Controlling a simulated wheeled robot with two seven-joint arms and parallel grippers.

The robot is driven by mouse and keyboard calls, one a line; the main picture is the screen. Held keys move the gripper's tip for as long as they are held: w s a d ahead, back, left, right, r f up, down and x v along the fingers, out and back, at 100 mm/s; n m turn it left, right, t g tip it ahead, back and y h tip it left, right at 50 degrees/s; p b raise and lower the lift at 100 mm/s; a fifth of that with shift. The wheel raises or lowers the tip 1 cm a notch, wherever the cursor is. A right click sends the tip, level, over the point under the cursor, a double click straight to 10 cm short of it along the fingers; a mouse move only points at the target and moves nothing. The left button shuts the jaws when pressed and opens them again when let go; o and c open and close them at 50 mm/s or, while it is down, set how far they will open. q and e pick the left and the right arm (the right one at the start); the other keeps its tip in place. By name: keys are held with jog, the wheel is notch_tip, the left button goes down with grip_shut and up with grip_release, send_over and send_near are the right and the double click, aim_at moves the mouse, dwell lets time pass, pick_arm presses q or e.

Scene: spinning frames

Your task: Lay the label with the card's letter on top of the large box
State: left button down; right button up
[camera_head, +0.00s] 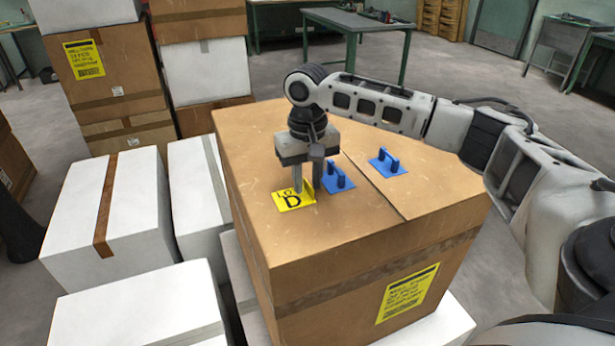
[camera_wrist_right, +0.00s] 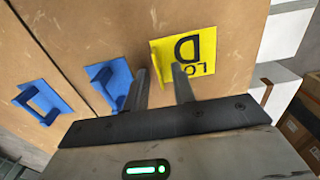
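The large brown cardboard box (camera_head: 330,250) stands in the middle of the head view. A yellow label (camera_head: 293,200) with a black D and smaller letters above it lies on its top; it also shows in the right wrist view (camera_wrist_right: 190,52). A yellow upright tab (camera_wrist_right: 157,62) stands at one side of it. My right gripper (camera_head: 308,186) points down at this tab, fingers apart on either side; I cannot tell whether they touch it. Two blue pieces with handles, one near (camera_head: 337,180) and one farther right (camera_head: 386,165), lie on the same top. My left gripper is out of view.
White boxes (camera_head: 100,215) stand close on the left, with stacked brown and white boxes (camera_head: 110,70) behind. A green-legged table (camera_head: 360,20) stands at the back. A yellow printed sticker (camera_head: 407,294) is on the large box's front.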

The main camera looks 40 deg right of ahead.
aim_at(307, 191)
jog(key=shift+r, duration=0.1)
notch_tip(307, 191, up, 12)
jog(key=shift+b, duration=0.35)
dwell(0.5)
